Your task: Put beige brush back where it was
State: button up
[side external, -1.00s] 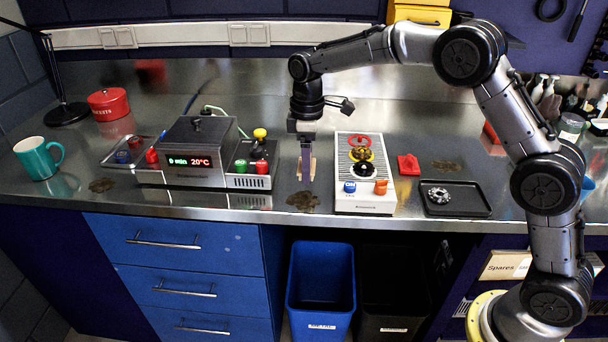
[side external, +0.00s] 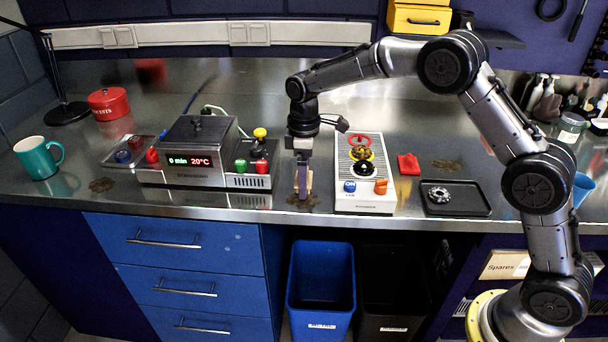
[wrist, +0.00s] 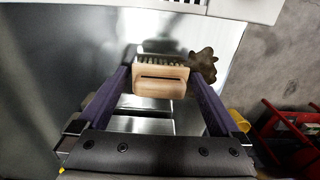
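The beige brush (wrist: 160,82) is between the purple fingers of my gripper (wrist: 163,70) in the wrist view, its bristles pointing away from the camera. The fingers sit against its two sides, so my gripper is shut on it. In the side external view, my gripper (side external: 303,192) points down at the front of the bench, left of the white switch panel. The brush (side external: 309,181) is mostly hidden there by the fingers. It is low, at a brown stain (side external: 296,201); I cannot tell whether the bristles touch. The stain also shows beside the brush in the wrist view (wrist: 204,66).
The heated box (side external: 196,150) with coloured buttons stands left of my gripper. The switch panel (side external: 364,205) stands close on the right. Bins stand below.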

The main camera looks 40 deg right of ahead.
notch_tip(320, 180, up, 12)
jog(key=f, duration=0.1)
jog(key=s+d+r+m+t, duration=0.2)
jog(key=s+r, duration=0.6)
jog(key=s, duration=0.1)
jog(key=s+d+f+m+t, duration=0.1)
jog(key=s+f+m, duration=0.1)
jog(key=s, duration=1.1)
jog(key=s+d+f+m+t, duration=0.2)
jog(key=s+m, duration=0.3)
jog(key=s, duration=0.8)
jog(key=shift+d+f+t, duration=0.2)
jog(key=shift+f+t, duration=0.1)
jog(key=shift+f, duration=0.25)
